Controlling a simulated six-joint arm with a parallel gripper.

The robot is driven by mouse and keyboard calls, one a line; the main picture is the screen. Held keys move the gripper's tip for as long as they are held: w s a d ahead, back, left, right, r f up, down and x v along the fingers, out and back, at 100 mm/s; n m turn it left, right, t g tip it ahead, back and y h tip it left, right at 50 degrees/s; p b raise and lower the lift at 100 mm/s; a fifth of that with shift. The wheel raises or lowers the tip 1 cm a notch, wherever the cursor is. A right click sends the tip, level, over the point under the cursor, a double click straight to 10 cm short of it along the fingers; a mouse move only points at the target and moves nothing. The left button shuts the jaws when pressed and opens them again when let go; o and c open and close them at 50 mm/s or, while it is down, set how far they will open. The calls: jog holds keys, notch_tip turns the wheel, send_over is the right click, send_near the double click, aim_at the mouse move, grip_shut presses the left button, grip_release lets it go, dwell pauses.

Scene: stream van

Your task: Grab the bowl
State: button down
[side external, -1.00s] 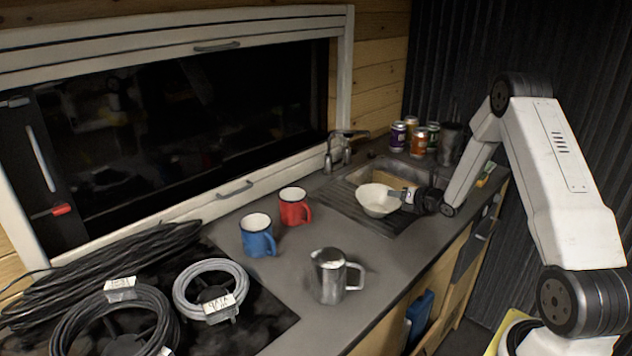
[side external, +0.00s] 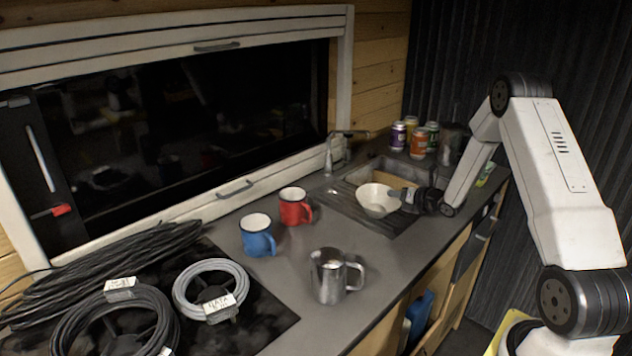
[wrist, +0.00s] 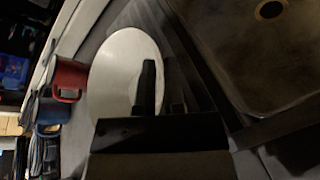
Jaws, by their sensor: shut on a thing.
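The white bowl (side external: 376,203) is at the sink end of the counter, over the dark ribbed draining area. My gripper (side external: 402,195) reaches in from the right and is shut on the bowl's right rim. In the wrist view the bowl (wrist: 112,70) fills the upper left, with one dark finger of my gripper (wrist: 160,80) across its inside and the other just outside the rim. I cannot tell whether the bowl's base touches the counter.
The sink (side external: 385,173) lies just behind the bowl, with a tap (side external: 338,150) at its left. Several cans (side external: 418,140) stand behind it. A red mug (side external: 294,208), a blue mug (side external: 257,236) and a metal pitcher (side external: 329,277) stand nearer. Coiled cables (side external: 115,310) lie front left.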

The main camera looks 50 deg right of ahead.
jog(key=shift+a+f, duration=0.1)
jog(key=shift+a, duration=0.05)
jog(key=shift+r, duration=0.9)
jog(key=s+a+r, duration=0.6)
jog(key=s+r, duration=0.5)
jog(key=s, duration=0.1)
jog(key=shift+a+r, duration=0.2)
jog(key=shift+a, duration=0.1)
